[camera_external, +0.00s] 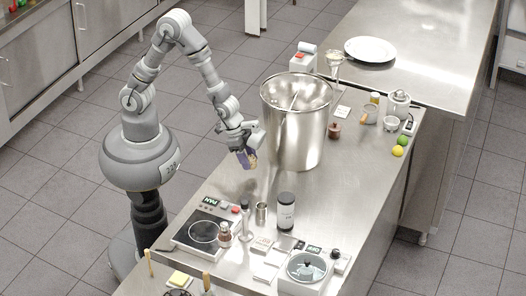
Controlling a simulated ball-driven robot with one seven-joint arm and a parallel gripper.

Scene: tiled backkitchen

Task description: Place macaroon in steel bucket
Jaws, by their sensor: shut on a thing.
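My gripper (246,158) hangs in front and to the left of the steel bucket, a little above the steel counter. It is shut on a small tan and purple thing at its fingertips, which I take to be the macaroon (252,160); it is partly hidden by the fingers. The large shiny steel bucket (298,132) stands upright on the counter, open at the top. A thin rod-like thing shows inside it. The gripper is lower than the bucket's rim and apart from its wall.
On the counter (350,190), a dark jar (286,212), a small metal cup (261,213) and a black hot plate (205,232) stand toward the front. A lime (403,140) and a lemon (398,151) lie at right.

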